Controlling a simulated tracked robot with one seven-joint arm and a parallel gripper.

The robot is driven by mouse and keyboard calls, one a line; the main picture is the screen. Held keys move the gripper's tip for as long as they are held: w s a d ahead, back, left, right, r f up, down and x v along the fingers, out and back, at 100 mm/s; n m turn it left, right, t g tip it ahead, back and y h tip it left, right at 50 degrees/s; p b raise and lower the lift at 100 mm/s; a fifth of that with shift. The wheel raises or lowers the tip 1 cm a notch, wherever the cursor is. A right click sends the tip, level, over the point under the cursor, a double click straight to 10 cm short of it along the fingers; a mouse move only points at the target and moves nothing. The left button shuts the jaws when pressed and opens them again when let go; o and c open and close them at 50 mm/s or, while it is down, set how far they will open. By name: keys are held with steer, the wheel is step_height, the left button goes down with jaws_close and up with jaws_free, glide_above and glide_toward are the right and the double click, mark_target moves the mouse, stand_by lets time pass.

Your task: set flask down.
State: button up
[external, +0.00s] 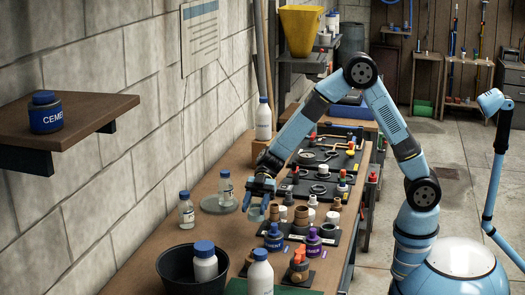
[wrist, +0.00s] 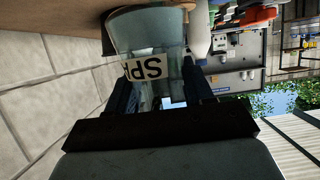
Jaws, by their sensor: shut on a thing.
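My gripper (external: 262,187) is low over the workbench (external: 209,236), at the end of my bent arm. In the wrist view, the two dark fingers (wrist: 160,90) are shut on a clear glass flask (wrist: 146,28) with a white label reading "SP...", upside down in the picture. The flask's wide end is close to the brown bench surface; I cannot tell whether they touch.
Another glass bottle (external: 186,211) stands near the wall. A black bowl (external: 177,266) holds a white bottle. Cement pots and fittings (external: 314,246) crowd the bench to the right. A white bottle (external: 263,120) stands behind my gripper. Bare bench lies in front of the disc.

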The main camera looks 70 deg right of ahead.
steer(key=w+f, duration=0.1)
steer(key=f, duration=0.1)
steer(key=w+a+f, duration=0.1)
steer(key=w+f, duration=0.1)
steer(key=w+a+f, duration=0.1)
steer(key=w+f, duration=0.1)
steer(key=shift+w+a+f, duration=0.1)
steer(key=shift+w+a, duration=0.05)
step_height(320, 180, down, 3)
steer(key=shift+w+f, duration=0.1)
steer(key=shift+f, duration=0.05)
steer(key=o, duration=1.1)
steer(key=shift+c, duration=0.2)
